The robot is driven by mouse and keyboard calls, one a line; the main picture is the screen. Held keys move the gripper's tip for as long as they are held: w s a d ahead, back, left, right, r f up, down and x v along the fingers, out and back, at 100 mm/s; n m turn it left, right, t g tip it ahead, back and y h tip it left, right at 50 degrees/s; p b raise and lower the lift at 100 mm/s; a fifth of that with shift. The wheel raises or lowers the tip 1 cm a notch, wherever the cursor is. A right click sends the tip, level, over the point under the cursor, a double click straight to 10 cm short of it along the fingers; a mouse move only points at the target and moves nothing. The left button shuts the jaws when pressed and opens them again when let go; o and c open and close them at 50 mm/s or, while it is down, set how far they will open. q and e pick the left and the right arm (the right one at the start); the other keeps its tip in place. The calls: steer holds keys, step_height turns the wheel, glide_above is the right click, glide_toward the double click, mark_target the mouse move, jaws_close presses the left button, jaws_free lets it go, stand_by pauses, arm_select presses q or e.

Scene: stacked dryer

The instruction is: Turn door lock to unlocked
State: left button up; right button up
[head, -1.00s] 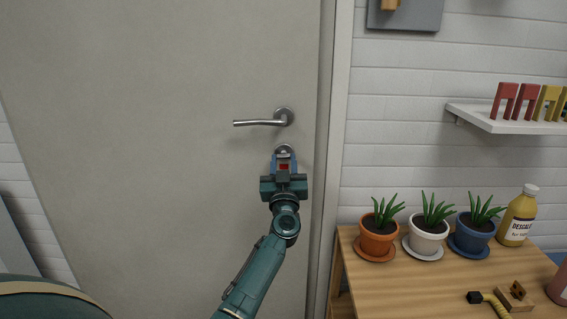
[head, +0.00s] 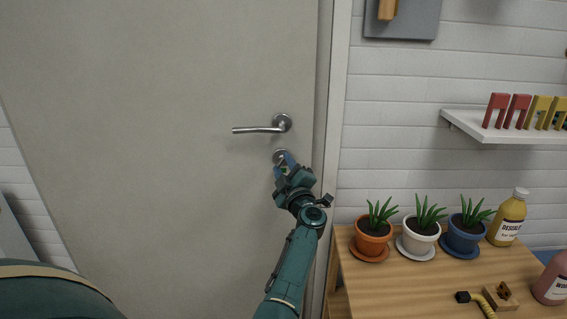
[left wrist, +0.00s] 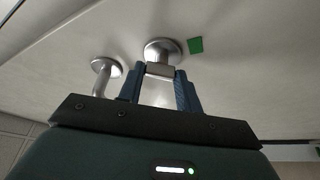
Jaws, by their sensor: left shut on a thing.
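The door lock (head: 280,154) is a round metal plate with a small turn knob, set below the lever handle (head: 262,128) on the grey door (head: 170,150). My left gripper (head: 284,165) is at the lock, tilted, with its blue fingers shut on the knob. In the left wrist view the knob (left wrist: 159,70) sits between the two fingers, in front of the round plate (left wrist: 164,49). A green square (left wrist: 196,45) shows on the door beside the plate. In the head view my gripper hides most of the knob. My right gripper is not in view.
A wooden table (head: 425,276) stands right of the door frame (head: 338,110), with several potted plants and bottles on it. A shelf (head: 500,127) is on the white wall above. The door surface left of the lock is clear.

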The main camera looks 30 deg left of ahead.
arm_select(q)
steer(key=shift+d+r+n+g+p, duration=0.1)
steer(key=shift+r+n+g+p, duration=0.15)
steer(key=shift+n+g+p, duration=0.6)
steer(key=n+h+p, duration=0.1)
steer(key=n+p, duration=0.1)
steer(key=n, duration=0.2)
steer(key=shift+w+n+g, duration=0.1)
steer(key=shift+n+g, duration=0.25)
steer(key=shift+n, duration=0.3)
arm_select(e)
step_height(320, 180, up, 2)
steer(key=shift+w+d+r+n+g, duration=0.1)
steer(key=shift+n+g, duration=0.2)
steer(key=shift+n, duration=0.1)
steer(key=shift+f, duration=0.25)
arm_select(q)
steer(key=o, duration=0.8)
steer(key=shift+o, duration=0.9)
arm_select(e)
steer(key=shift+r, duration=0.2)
